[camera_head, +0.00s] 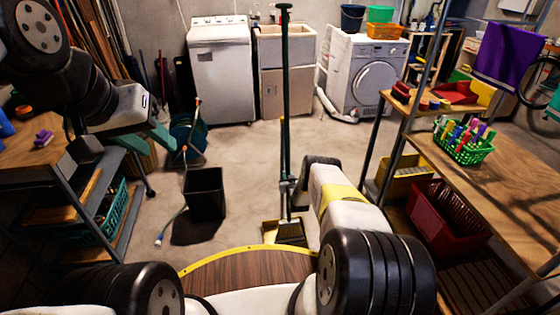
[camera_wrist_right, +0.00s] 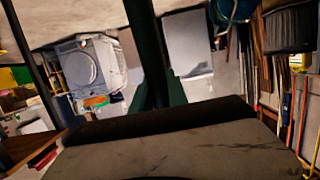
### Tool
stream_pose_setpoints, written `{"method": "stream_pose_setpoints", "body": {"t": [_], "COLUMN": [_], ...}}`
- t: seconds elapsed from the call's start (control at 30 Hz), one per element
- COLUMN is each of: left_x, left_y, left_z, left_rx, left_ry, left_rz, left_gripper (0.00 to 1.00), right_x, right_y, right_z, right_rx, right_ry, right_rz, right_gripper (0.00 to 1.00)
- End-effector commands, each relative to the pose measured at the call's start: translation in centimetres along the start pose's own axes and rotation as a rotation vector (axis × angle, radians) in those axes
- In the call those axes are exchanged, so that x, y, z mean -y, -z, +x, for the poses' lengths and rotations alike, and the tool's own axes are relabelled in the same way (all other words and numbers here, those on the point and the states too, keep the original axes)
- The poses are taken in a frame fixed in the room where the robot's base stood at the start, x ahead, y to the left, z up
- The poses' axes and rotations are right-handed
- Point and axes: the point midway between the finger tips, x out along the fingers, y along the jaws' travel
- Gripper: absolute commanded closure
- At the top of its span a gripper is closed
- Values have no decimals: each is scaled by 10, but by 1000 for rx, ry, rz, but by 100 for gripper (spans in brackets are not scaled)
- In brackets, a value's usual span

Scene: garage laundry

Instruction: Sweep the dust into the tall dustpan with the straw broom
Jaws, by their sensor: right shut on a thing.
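My right gripper (camera_head: 288,188) is shut on a long dark green handle (camera_head: 285,90), which stands upright with a knob at its top. The handle also shows close up in the right wrist view (camera_wrist_right: 147,50). At its foot is a small yellow and dark piece (camera_head: 268,232), which looks like the dustpan. I cannot tell whether the held handle belongs to the broom or to the dustpan, as my right arm and the overlap hide the lower part. My left gripper (camera_head: 162,140) is at the left, away from the handle; its opening is unclear. I cannot make out dust.
A black bin (camera_head: 204,188) stands on the floor left of the handle. A shelf cart (camera_head: 60,150) is at the left. A workbench (camera_head: 500,185) with a green basket (camera_head: 464,142) and red crate (camera_head: 450,222) below is at the right. The floor beyond the handle is clear.

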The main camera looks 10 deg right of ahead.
Motion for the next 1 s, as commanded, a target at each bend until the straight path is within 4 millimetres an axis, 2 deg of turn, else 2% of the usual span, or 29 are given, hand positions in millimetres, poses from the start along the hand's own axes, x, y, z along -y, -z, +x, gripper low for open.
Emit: {"method": "stream_pose_setpoints", "body": {"t": [0.27,0.57,1.0], "left_x": [0,0,0], "left_y": [0,0,0], "left_z": [0,0,0], "left_rx": [0,0,0], "left_ry": [0,0,0], "left_rz": [0,0,0], "left_gripper": [64,64,64], "right_x": [0,0,0], "right_y": [2,3,8], "right_z": [-10,-10,32], "right_rx": [-2,-4,-5], "right_ry": [0,-1,0], "right_rz": [-1,-1,-2], "right_gripper": [100,100,100]}}
